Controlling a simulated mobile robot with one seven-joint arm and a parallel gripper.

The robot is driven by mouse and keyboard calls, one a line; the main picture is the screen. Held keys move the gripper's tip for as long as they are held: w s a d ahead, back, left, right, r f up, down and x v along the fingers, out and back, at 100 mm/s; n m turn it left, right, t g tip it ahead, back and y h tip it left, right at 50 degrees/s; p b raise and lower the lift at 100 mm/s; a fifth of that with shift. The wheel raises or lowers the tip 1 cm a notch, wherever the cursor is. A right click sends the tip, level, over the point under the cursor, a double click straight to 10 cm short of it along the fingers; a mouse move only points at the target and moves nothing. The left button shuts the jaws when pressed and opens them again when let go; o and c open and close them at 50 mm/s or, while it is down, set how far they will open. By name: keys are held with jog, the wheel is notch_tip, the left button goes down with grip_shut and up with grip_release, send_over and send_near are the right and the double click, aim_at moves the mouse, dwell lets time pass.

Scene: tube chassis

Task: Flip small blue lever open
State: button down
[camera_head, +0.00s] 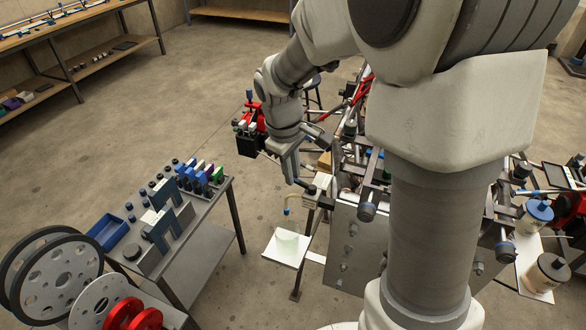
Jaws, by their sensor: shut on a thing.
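My gripper (291,178) points down at the left end of the tube chassis (350,232), in the middle of the view. Its fingers are shut on a small part that they mostly hide. I cannot tell from this view whether that part is the small blue lever. A dark bar (306,187) lies right beside the fingertips. A small bluish tip (286,211) shows below the gripper, at a thin tan tube, apart from the fingers. No blue lever shows clearly.
A white plate (273,254) with a pale cup (287,241) sits below the gripper. A grey table (207,247) with coloured tools and a blue bin (108,231) stands at the left, with spools in front. Open floor lies behind it. My arm covers much of the chassis.

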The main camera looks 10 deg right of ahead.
jog(key=c, duration=0.9)
grip_release()
jog(key=shift+o, duration=0.2)
notch_tip(320, 180, up, 17)
jog(key=s+a+p, duration=0.1)
jog(key=a, duration=0.1)
jog(key=shift+s+r+p, duration=0.15)
jog(key=shift+s+p, duration=0.15)
jog(key=shift+s, duration=0.1)
jog(key=s+d+f+m+t, duration=0.1)
jog(key=s+m, duration=0.3)
jog(key=s, duration=0.4)
jog(key=s+d+f+m+t+y, duration=0.1)
jog(key=s+d+m+t, duration=0.1)
jog(key=s, duration=0.7)
jog(key=shift+s+d+f+m+t, duration=0.2)
jog(key=shift+f+m+t, duration=0.1)
jog(key=shift+m+t, duration=0.55)
